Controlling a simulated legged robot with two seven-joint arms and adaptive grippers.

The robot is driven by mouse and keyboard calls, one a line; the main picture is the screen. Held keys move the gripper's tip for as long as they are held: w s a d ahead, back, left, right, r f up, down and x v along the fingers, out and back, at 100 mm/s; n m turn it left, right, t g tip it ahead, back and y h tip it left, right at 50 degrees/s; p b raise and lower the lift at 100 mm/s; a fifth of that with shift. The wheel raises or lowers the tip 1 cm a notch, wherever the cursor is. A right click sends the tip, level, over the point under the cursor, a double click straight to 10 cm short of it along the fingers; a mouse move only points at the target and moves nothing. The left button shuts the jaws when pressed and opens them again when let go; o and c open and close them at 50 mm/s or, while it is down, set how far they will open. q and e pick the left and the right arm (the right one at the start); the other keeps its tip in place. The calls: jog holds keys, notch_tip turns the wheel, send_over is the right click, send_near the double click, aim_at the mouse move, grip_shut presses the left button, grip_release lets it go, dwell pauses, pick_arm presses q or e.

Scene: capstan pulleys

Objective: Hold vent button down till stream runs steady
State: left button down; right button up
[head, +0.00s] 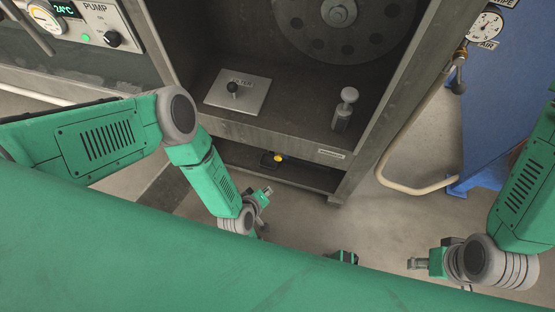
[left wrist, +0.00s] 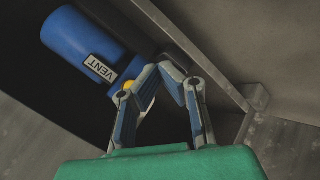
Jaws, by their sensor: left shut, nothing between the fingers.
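A blue cylinder with a VENT label (left wrist: 88,58) lies in the dark lower opening of the cabinet in the left wrist view. The yellow vent button (left wrist: 128,86) shows beside its label, partly hidden by one of my fingers. In the head view the yellow button (head: 278,158) is a small spot in the lower shelf. My left gripper (left wrist: 172,66) is shut and empty, its tips close to the cylinder's end; I cannot tell whether it touches the button. It also shows in the head view (head: 266,191), below the shelf opening. My right gripper (head: 415,263) is far right, its fingers too small to read. No stream is visible.
The cabinet's upper shelf holds a FILTER plate (head: 250,92) with a black knob and a metal post with a round top (head: 345,108). A beige hose (head: 388,165) runs down the cabinet's right side near a blue panel (head: 510,110). A PUMP panel (head: 80,20) is upper left.

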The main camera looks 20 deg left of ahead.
pick_arm(q)
jog(key=w+b, duration=0.1)
jog(key=w, duration=0.7)
jog(key=shift+w+d+b, duration=0.2)
jog(key=shift+w+b, duration=0.15)
jog(key=shift+w, duration=0.15)
dwell(1.0)
jog(key=shift+w+r, duration=0.1)
jog(key=shift+w, duration=0.2)
jog(key=shift+w, duration=0.6)
dwell(1.8)
jog(key=shift+s, duration=0.15)
dwell(1.7)
jog(key=shift+s+p, duration=0.35)
jog(key=shift+s, duration=0.55)
jog(key=shift+s+a+p, duration=0.1)
jog(key=shift+s+p, duration=0.7)
jog(key=shift+s, duration=1.7)
